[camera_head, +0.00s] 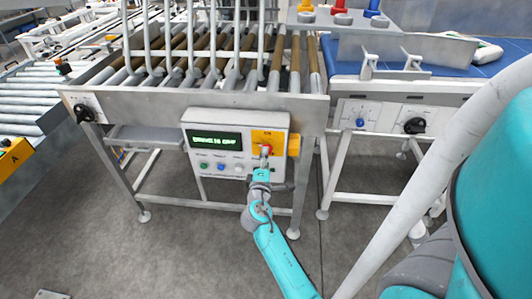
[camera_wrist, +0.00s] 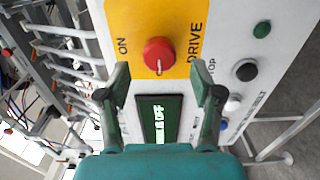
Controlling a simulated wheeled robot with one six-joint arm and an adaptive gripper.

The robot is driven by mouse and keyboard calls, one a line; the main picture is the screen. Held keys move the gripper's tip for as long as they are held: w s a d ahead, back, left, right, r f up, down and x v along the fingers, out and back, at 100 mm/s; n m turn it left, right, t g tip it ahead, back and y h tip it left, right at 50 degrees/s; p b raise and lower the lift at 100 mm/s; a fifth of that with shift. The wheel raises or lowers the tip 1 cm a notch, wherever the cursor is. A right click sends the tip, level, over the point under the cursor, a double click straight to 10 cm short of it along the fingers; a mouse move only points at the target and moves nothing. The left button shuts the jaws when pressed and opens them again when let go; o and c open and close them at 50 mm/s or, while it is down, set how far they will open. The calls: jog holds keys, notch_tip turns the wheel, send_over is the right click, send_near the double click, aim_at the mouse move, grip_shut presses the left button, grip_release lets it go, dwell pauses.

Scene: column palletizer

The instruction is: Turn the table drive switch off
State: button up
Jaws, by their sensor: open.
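The table drive switch is a red round knob (camera_wrist: 159,54) on a yellow plate (camera_wrist: 181,22) marked ON and DRIVE in the wrist view. A pale mark on the knob points down in that view, towards the display. My gripper (camera_wrist: 160,72) is open, one finger on each side of the knob's lower part in the picture. I cannot tell whether they touch it. In the head view my gripper (camera_head: 264,162) is in front of the red knob (camera_head: 266,149), partly covering the yellow plate.
The grey control box (camera_head: 180,124) carries a green-lit display (camera_head: 214,141) and several push buttons; the display text is blurred. A roller table (camera_head: 150,97) is above it. A black rotary switch (camera_head: 85,113) is at left, another (camera_head: 415,126) at right. The floor in front is clear.

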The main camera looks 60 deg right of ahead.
jog(key=v, duration=0.7)
jog(key=shift+a, duration=0.2)
jog(key=s+a+f+n+t+y, duration=0.1)
jog(key=s+a+f+t+y, duration=0.3)
jog(key=a, duration=0.7)
jog(key=s+a+f+t+y, duration=0.2)
jog(key=s+a+f+y, duration=0.4)
jog(key=a, duration=0.5)
jog(key=s+a+r+m+t+y, duration=0.1)
jog(key=s+a+r+m+y, duration=0.1)
jog(key=s+a+r, duration=0.3)
jog(key=s+a+r+m+y, duration=0.3)
jog(key=s+a+r, duration=0.3)
jog(key=s, duration=0.5)
jog(key=shift+a+r+m+t+y, duration=0.3)
jog(key=shift+t+y, duration=0.1)
jog(key=shift+y, duration=0.4)
